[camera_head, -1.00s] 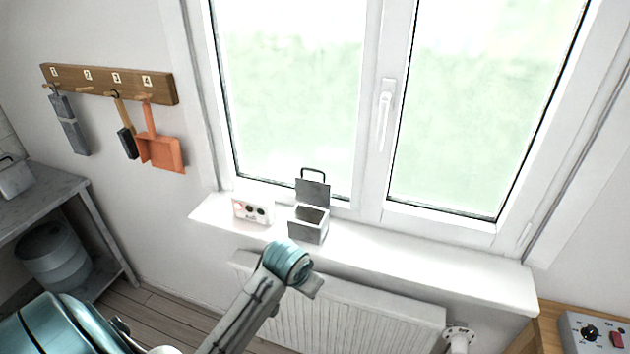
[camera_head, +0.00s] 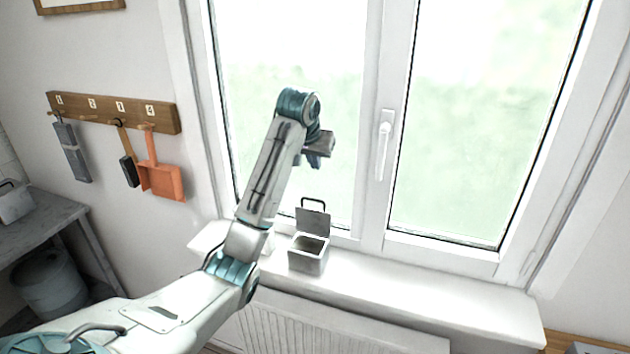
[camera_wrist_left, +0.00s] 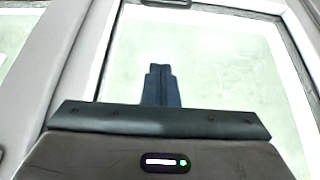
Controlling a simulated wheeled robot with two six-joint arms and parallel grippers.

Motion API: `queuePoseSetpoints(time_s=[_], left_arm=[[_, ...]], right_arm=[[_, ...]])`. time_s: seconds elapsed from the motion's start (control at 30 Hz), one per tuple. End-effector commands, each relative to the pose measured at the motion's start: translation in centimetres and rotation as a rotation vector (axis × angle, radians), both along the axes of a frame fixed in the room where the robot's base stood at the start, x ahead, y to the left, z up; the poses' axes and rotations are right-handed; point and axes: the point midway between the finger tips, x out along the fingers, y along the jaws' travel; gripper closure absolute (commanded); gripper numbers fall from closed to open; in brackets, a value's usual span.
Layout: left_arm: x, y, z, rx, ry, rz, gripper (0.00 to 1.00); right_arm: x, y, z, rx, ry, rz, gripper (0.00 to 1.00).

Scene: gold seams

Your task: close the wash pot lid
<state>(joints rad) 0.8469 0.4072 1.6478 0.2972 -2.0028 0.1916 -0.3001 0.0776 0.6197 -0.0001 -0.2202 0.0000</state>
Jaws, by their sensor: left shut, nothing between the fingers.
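The wash pot (camera_head: 307,259) is a small grey square box on the white windowsill, seen in the head view. Its lid (camera_head: 313,220) stands open and upright at the back, with a dark loop handle on its top edge. My left gripper (camera_head: 315,163) is raised well above the pot, in front of the window, shut and empty. In the left wrist view its dark closed fingers (camera_wrist_left: 161,86) point at the window pane. The pot does not show in the wrist view. My right gripper is not in view.
The windowsill (camera_head: 420,286) is clear to the right of the pot. My left arm covers most of the sill left of it. A window handle (camera_head: 384,145) sticks out right of my gripper. A peg rack (camera_head: 112,112) with brush and orange dustpan (camera_head: 161,181) hangs at left.

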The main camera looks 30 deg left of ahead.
Motion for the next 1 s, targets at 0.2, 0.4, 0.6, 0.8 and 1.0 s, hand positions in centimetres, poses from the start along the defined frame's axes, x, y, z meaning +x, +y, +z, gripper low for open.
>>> queuePoseSetpoints(time_s=[0.2, 0.4, 0.6, 0.8, 1.0], left_arm=[[1.6, 0.3, -3.0, -0.001, 0.007, -0.001, 1.00], [3.6, 0.8, -6.8, -0.001, 0.007, 0.000, 1.00], [2.6, 0.6, -8.3, 0.003, 0.002, -0.002, 1.00], [1.0, 0.2, -8.8, 0.002, 0.001, -0.001, 1.00], [0.5, 0.0, -9.0, 0.001, -0.001, -0.001, 1.00]], right_arm=[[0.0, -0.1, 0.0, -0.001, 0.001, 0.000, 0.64], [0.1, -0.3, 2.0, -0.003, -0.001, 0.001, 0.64], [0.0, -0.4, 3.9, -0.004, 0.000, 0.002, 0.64], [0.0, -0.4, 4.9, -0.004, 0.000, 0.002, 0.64], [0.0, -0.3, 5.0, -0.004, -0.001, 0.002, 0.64]])
